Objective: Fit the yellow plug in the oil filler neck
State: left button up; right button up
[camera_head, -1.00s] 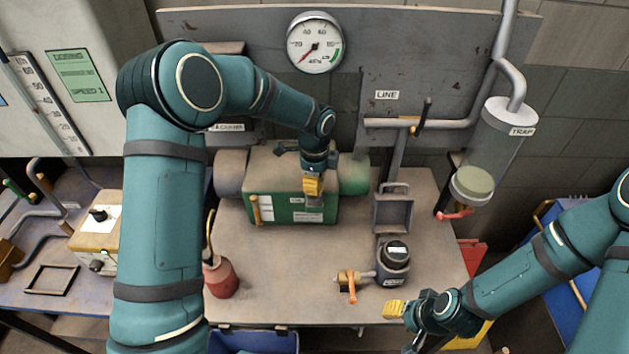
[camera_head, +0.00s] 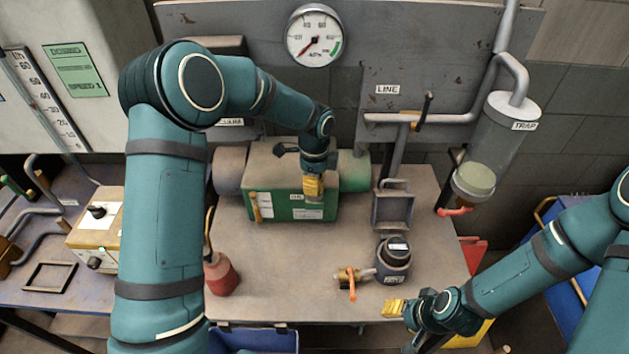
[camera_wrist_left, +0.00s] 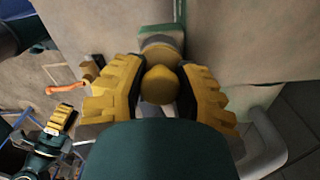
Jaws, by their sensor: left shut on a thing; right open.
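The yellow plug (camera_wrist_left: 160,85) shows between the two fingers of my left gripper (camera_wrist_left: 160,96) in the left wrist view. The gripper is shut on it. In the head view my left gripper (camera_head: 313,188) is in front of the upper part of the green pump box (camera_head: 262,205), near its OIL label. The fingers hide the plug there. My right gripper (camera_head: 393,308) is open and empty near the table's front right.
A dark round container (camera_head: 395,258) and a brass valve with an orange lever (camera_head: 350,280) stand on the table (camera_head: 290,275) at the right front. A red oil can (camera_head: 222,276) stands at the left. An open metal frame (camera_head: 393,208) is right of the pump.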

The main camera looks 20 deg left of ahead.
pick_arm(q)
jog(key=shift+f, duration=0.35)
jog(key=o, duration=1.1)
jog(key=shift+c, duration=0.2)
jog(key=shift+r, duration=0.1)
notch_tip(320, 180, up, 8)
jog(key=shift+f, duration=0.25)
